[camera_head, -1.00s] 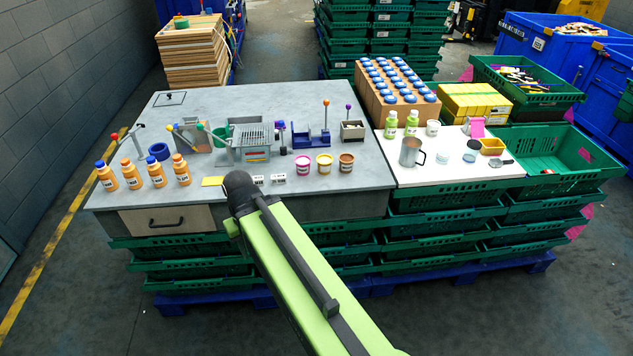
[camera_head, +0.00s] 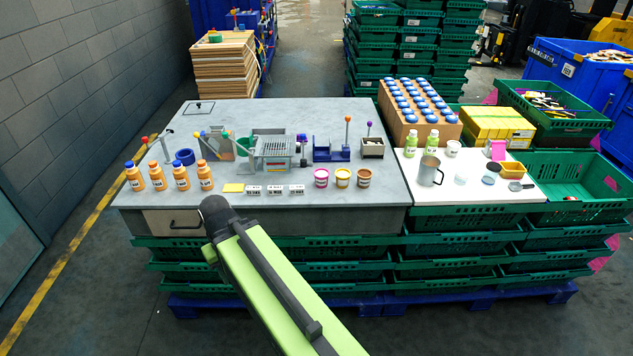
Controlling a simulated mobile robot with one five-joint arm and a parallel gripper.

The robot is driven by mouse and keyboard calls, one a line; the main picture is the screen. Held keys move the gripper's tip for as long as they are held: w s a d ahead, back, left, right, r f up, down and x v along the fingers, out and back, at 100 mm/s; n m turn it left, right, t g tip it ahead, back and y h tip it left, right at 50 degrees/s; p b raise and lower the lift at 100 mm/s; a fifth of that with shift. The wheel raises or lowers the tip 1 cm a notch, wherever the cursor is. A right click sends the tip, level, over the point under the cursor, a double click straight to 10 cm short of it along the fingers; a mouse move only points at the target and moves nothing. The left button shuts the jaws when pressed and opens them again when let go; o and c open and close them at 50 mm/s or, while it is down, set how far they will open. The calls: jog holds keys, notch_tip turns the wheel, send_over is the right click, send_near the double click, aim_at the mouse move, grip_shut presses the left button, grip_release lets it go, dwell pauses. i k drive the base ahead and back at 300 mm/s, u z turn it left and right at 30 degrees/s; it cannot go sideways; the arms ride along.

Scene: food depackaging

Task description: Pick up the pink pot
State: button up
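The pink pot (camera_head: 321,178) stands upright near the front edge of the grey worktop (camera_head: 250,112). It is the leftmost of a row of three pots. A yellow pot (camera_head: 343,178) and a brown pot (camera_head: 364,178) stand close to its right. My green arm reaches up from the bottom of the picture, and its dark end lies in front of the worktop edge, left of and below the pink pot. My gripper's fingers cannot be made out, so I cannot tell whether it is open or shut.
Small white labelled blocks (camera_head: 275,190) lie just left of the pots. Orange bottles (camera_head: 181,177) stand at the front left. Behind the pots are a grey rack (camera_head: 274,148) and a blue fixture (camera_head: 331,150). A metal mug (camera_head: 429,171) stands on the white board at right.

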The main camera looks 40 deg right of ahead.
aim_at(322, 175)
jog(key=z, duration=0.05)
jog(key=i, duration=1)
jog(key=u, duration=0.05)
